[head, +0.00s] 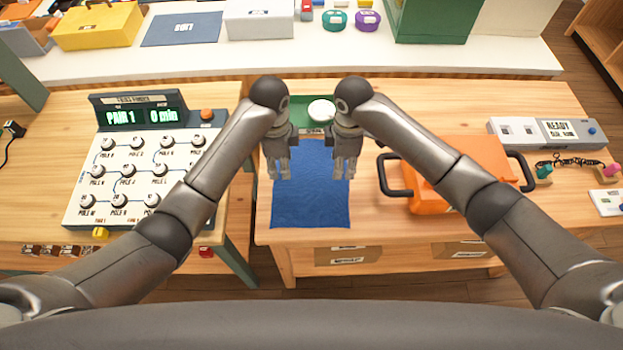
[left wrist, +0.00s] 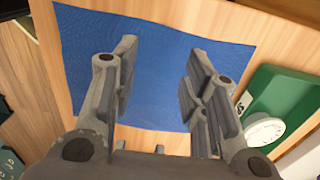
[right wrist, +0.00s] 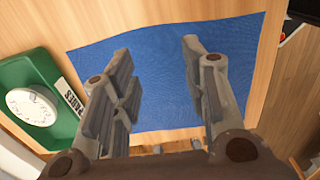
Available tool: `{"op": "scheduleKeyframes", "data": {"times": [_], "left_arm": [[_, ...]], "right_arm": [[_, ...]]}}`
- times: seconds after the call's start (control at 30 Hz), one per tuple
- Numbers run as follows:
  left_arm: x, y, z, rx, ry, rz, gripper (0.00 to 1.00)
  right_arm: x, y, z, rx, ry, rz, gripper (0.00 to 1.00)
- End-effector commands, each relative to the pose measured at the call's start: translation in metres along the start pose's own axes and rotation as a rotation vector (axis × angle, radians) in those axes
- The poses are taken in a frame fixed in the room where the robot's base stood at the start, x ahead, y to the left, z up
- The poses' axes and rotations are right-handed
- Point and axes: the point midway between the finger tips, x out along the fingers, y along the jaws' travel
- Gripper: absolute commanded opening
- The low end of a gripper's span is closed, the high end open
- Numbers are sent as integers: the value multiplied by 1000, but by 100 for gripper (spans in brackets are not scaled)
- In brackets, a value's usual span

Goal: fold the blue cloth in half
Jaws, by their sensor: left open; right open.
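The blue cloth (head: 310,205) lies flat and spread out on the wooden table, reaching towards its front edge. It also shows in the left wrist view (left wrist: 150,75) and the right wrist view (right wrist: 160,75). My left gripper (head: 279,176) is open and empty above the cloth's left side, towards its far part. My right gripper (head: 343,176) is open and empty above the cloth's right side, level with the left one. The cloth lies beneath the fingers in both wrist views. The grippers hide part of the cloth's far end in the head view.
A green scale-like device (head: 300,112) with a white round top stands just behind the cloth. An orange case (head: 460,165) with black handles stands to the right. A dial panel (head: 135,170) is on the left table, across a gap. Bare wood lies right of the cloth.

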Motion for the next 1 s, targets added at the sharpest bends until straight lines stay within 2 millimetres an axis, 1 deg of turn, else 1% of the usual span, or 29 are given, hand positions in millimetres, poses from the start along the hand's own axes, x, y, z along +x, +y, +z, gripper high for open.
{"op": "scheduleKeyframes", "data": {"times": [0.03,0.2,0.3,0.4,0.53,0.8,0.97,1.0], "left_arm": [[10,1,0,0,0,3,41],[36,1,0,-2,0,3,41],[47,1,0,-2,0,2,41],[55,1,0,-1,1,1,41],[59,1,0,-1,2,0,41],[59,1,0,-1,2,-1,41],[64,1,0,-2,2,-1,41],[62,0,0,-2,2,-1,38]], "right_arm": [[10,-1,0,1,-1,-4,41],[36,-1,0,0,0,-2,41],[47,-1,-1,2,1,-2,41],[55,0,-1,2,1,0,41],[58,0,-1,1,2,1,41],[59,0,-1,1,2,1,41],[64,0,-1,1,2,1,41],[62,0,-1,1,2,1,38]]}}
